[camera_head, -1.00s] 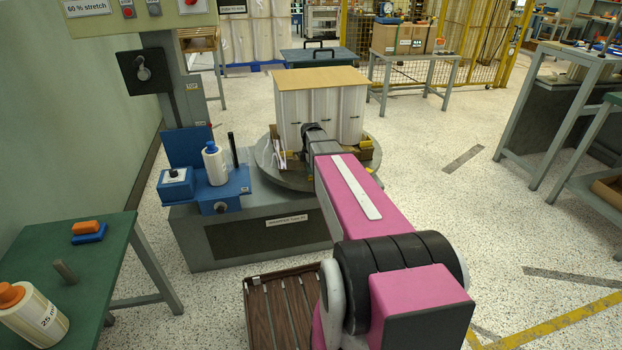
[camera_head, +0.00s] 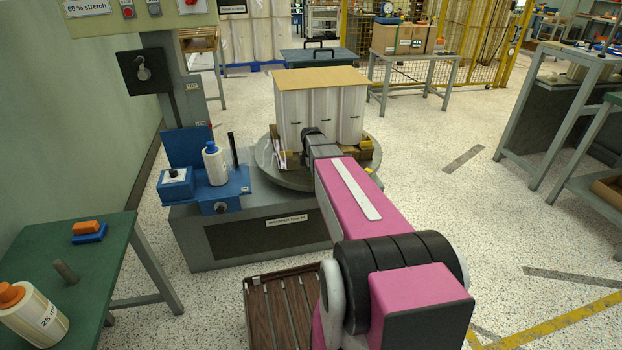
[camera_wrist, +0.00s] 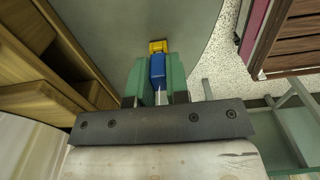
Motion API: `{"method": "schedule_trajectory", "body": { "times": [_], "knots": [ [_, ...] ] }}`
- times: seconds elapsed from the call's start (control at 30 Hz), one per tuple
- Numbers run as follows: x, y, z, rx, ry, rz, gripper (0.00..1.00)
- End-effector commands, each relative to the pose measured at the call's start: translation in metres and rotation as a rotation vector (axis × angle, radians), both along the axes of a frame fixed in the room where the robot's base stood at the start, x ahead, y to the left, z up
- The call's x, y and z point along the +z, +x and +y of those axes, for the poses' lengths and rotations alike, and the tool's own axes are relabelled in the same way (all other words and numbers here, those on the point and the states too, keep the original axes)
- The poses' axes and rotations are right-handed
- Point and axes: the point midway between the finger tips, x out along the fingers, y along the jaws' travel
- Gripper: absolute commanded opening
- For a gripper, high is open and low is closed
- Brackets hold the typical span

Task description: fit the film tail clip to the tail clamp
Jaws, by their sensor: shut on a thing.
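My gripper (camera_wrist: 159,85) is shut on a blue block, which I take to be the film tail clip (camera_wrist: 158,68), held between two green finger pads. A small yellow piece (camera_wrist: 158,46), which looks like the tail clamp, lies right at the far end of the blue clip over the grey turntable disc. I cannot tell whether the two touch or are joined. In the head view my arm reaches to the front of the wrapped load (camera_head: 322,112) on the turntable (camera_head: 275,180). The gripper and the clip are hidden there behind my arm.
Wooden pallet boards (camera_wrist: 45,60) stand close on the left of the gripper in the wrist view. A blue unit with a white film roll (camera_head: 215,165) stands left of the turntable. A green table (camera_head: 60,255) is at the left. Open floor lies to the right.

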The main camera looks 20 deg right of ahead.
Motion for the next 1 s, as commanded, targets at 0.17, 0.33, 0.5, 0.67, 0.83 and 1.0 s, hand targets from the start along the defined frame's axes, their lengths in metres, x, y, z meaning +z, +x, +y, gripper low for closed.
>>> {"method": "schedule_trajectory", "body": {
  "times": [0.17, 0.33, 0.5, 0.67, 0.83, 1.0],
  "knots": [
    [-0.0007, 0.0000, 0.0000, 0.000, 0.000, 0.000, 0.00],
    [-0.0007, -0.0001, 0.0000, 0.000, 0.000, 0.000, 0.00],
    [-0.0012, -0.0001, 0.0000, 0.000, 0.000, 0.000, 0.00],
    [-0.0020, 0.0000, 0.0000, 0.000, 0.000, 0.000, 0.00],
    [-0.0029, -0.0001, 0.0000, 0.000, 0.000, 0.000, 0.00],
    [-0.0028, -0.0001, 0.0000, 0.000, 0.000, 0.000, 0.46]
  ]
}}
